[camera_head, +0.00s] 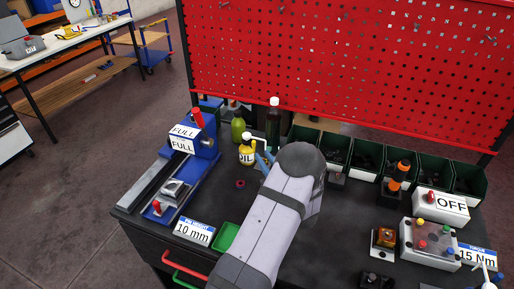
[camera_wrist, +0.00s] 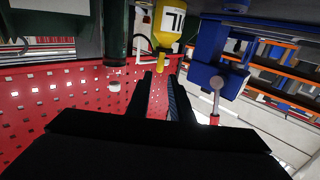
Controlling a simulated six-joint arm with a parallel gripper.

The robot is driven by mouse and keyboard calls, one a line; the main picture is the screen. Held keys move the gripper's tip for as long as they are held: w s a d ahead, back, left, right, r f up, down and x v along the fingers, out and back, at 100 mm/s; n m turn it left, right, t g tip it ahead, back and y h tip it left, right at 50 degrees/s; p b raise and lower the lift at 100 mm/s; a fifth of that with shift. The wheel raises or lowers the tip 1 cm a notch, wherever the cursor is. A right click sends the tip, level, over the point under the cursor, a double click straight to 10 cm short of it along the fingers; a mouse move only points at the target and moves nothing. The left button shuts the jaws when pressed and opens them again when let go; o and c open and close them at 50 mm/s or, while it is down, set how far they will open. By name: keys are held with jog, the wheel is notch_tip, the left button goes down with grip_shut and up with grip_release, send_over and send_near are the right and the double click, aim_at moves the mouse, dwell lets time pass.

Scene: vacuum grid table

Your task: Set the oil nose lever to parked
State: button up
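A yellow bottle labelled OIL (camera_head: 247,155) with a pale top stands left of my arm's end. In the wrist view it shows upside down at the top (camera_wrist: 167,22), with its narrow yellow spout (camera_wrist: 161,58) pointing toward my fingers. My gripper (camera_wrist: 161,82) is open and empty; red board shows between its two dark fingers. The spout lies just beyond the fingertips, and I cannot tell whether they touch. My arm hides most of the gripper in the head view. I cannot clearly make out a separate nose lever or its setting.
A blue vise-like unit (camera_head: 205,143) with a red knob and FULL signs stands left. A green bottle (camera_head: 238,127) and dark bottle (camera_head: 273,118) stand behind the oil. Green bins (camera_head: 337,146) line the back. A red ring (camera_head: 240,183) lies on the dark table.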

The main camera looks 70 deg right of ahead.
aim_at(254, 144)
jog(key=p+x, duration=0.2)
jog(key=x, duration=0.2)
jog(key=shift+w+d+r, duration=0.1)
jog(key=shift+w+d, duration=0.05)
jog(key=shift+w, duration=0.1)
jog(key=shift+x, duration=1)
grip_shut()
